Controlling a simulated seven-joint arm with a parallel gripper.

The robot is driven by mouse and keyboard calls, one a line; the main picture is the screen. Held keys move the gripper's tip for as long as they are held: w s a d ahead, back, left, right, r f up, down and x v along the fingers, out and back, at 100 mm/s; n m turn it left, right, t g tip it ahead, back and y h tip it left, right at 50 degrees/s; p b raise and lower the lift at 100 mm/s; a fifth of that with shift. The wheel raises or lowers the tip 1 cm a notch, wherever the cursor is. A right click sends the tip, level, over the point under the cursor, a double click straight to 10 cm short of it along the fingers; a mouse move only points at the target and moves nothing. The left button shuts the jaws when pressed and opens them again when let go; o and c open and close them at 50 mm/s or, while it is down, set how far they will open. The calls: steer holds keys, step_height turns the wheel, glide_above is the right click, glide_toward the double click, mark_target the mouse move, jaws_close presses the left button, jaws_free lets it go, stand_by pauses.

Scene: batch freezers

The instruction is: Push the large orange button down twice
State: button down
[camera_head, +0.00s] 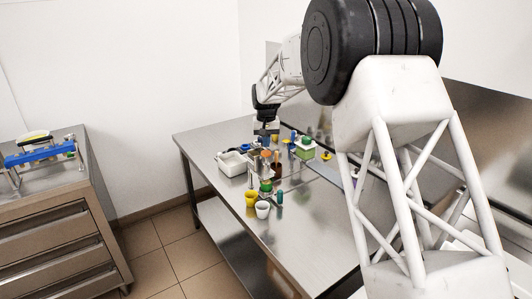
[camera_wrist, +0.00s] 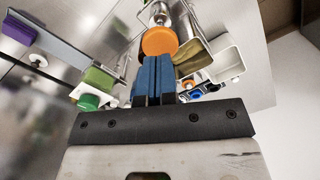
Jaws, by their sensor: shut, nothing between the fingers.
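The large orange button (camera_wrist: 160,41) is a round orange disc in the wrist view, just beyond my fingertips. A small orange spot that looks like it shows in the head view (camera_head: 266,153), below my gripper among the objects on the table. My gripper (camera_wrist: 153,62) has its blue fingers together and empty, and their tips overlap the button's near edge in the picture. I cannot tell whether they touch it. In the head view my gripper (camera_head: 267,138) points down over the cluster.
On the steel table (camera_head: 315,230) are a white container (camera_head: 232,163), a green-topped item (camera_head: 305,145), a yellow cup (camera_head: 251,198) and a white cup (camera_head: 263,210). A drawer cabinet (camera_head: 60,220) with a blue item (camera_head: 40,154) stands at left. The table's near part is clear.

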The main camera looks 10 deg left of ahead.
steer(key=shift+r, duration=2.35)
steer(key=shift+s+d+r, duration=0.15)
steer(key=shift+d+r, duration=0.05)
steer(key=shift+d, duration=0.05)
steer(key=s+d+r+m, duration=0.1)
steer(key=s+d+r, duration=0.3)
steer(key=s+d, duration=0.45)
steer(key=s+d+r+t, duration=0.1)
steer(key=s+d+r, duration=0.3)
steer(key=s+d, duration=0.4)
steer(key=s+d+r+m, duration=0.1)
steer(key=s+d+r, duration=0.3)
steer(key=s+d, duration=0.45)
steer(key=s+d+f, duration=0.2)
steer(key=s+d, duration=0.1)
steer(key=s, duration=0.8)
steer(key=s+d+f+t, duration=0.1)
steer(key=s+d+f, duration=0.2)
steer(key=s, duration=0.8)
steer(key=s+d+f+m, duration=0.1)
steer(key=s+d+f, duration=0.2)
steer(key=s, duration=0.8)
steer(key=shift+s+d+f+t, duration=0.2)
steer(key=shift+s+d+t, duration=0.1)
steer(key=shift+d, duration=0.55)
